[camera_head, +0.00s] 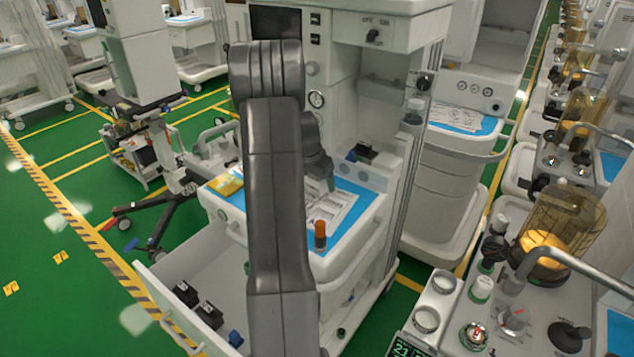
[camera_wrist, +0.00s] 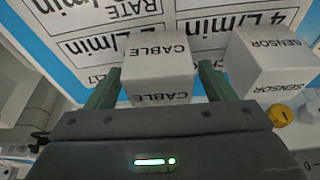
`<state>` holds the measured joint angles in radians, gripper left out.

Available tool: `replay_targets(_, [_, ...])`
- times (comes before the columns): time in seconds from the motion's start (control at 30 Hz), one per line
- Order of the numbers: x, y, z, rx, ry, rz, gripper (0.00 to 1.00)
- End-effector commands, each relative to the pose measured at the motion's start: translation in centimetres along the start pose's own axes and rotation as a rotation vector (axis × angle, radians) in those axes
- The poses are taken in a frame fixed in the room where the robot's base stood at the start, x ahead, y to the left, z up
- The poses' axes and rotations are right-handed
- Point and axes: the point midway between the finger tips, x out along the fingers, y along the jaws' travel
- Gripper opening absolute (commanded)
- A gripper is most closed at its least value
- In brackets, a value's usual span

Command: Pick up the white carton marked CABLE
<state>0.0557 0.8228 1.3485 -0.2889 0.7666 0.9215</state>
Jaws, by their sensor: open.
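The white carton marked CABLE (camera_wrist: 158,68) is upside down in the wrist view, its lettering inverted. It lies between the two green fingers of my gripper (camera_wrist: 159,74), which are open on either side of it. Whether either finger touches the carton I cannot tell. In the head view my gripper (camera_head: 322,172) is over the cart's work surface, partly behind my own arm, and I cannot make out the carton there.
A white carton marked SENSOR (camera_wrist: 268,62) stands close to the right finger. A yellow knob-like thing (camera_wrist: 279,114) is below it. Printed sheets (camera_wrist: 75,22) lie on the blue mat. An orange-capped bottle (camera_head: 320,236) stands near the cart's front edge. An open drawer (camera_head: 190,262) juts out at front left.

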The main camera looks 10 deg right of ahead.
Motion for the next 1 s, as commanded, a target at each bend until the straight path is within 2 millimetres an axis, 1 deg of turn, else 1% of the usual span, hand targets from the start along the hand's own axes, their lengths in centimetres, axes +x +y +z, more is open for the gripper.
replay_targets(0.23, [0.3,0.0,0.0,0.0,0.001,-0.001,0.76])
replay_targets(0.27, [0.3,0.0,0.0,0.0,0.001,-0.001,0.74])
replay_targets(0.4, [0.2,0.0,0.0,0.0,0.001,-0.001,0.47])
replay_targets(0.47, [0.2,0.0,0.0,0.0,0.001,-0.001,0.35])
replay_targets(0.5, [0.2,0.0,0.0,0.0,0.001,-0.001,0.27])
replay_targets(0.73, [0.2,0.0,-0.1,0.0,0.001,-0.001,0.27])
replay_targets(0.8, [-0.1,0.0,-0.2,0.001,0.002,-0.002,0.27])
replay_targets(0.87, [-0.7,-0.1,-0.4,0.001,0.004,-0.003,0.27])
replay_targets(1.0, [-3.1,-0.1,-1.1,0.002,0.005,-0.005,0.27])
